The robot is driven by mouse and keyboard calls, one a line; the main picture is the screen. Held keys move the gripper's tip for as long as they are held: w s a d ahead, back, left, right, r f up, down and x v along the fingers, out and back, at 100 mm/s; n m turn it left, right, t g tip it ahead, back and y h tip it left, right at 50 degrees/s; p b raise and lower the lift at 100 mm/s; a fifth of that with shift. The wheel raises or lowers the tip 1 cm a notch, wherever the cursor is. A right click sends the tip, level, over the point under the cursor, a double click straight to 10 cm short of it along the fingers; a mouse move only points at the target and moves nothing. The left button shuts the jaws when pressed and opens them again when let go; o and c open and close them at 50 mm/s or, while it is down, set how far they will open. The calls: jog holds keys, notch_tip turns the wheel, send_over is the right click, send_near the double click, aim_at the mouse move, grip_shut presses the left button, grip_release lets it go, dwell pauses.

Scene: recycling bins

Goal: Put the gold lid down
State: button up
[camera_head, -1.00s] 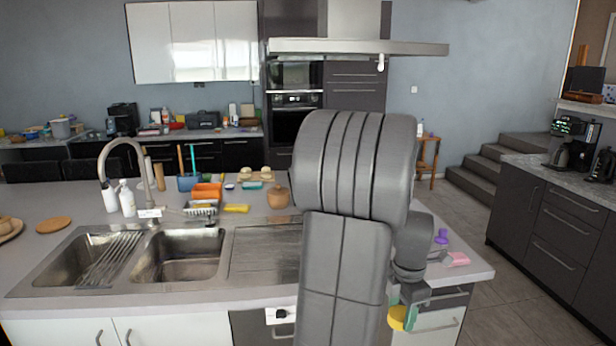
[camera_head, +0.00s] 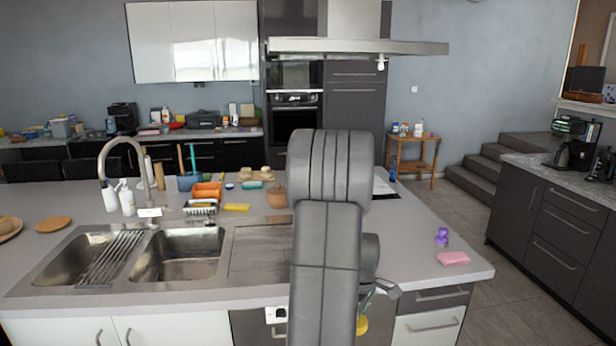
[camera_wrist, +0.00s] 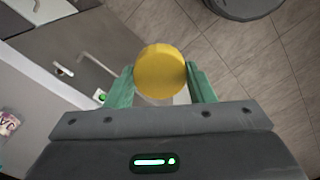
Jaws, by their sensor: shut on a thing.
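The gold lid (camera_wrist: 160,71) is a round yellow disc between the two green fingers of my gripper (camera_wrist: 160,84) in the wrist view. My gripper is shut on it, and the lid is held in the air beside the counter's cabinet fronts, with floor tiles below. In the head view, a small part of the lid (camera_head: 362,325) shows low beside my arm, in front of the drawers. My arm hides much of my gripper (camera_head: 366,306) there.
The grey counter (camera_head: 420,245) has clear room right of my arm. A pink sponge (camera_head: 453,258) and a purple object (camera_head: 442,237) lie near its right end. The sink (camera_head: 180,255) is at left. Drawers (camera_head: 430,320) are below the counter.

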jog(key=w+a+f+m, duration=0.3)
jog(key=a+f+m, duration=0.8)
jog(key=a, duration=0.1)
jog(key=shift+a+f+m, duration=0.25)
jog(key=shift+f+m, duration=0.05)
jog(key=shift+m, duration=0.1)
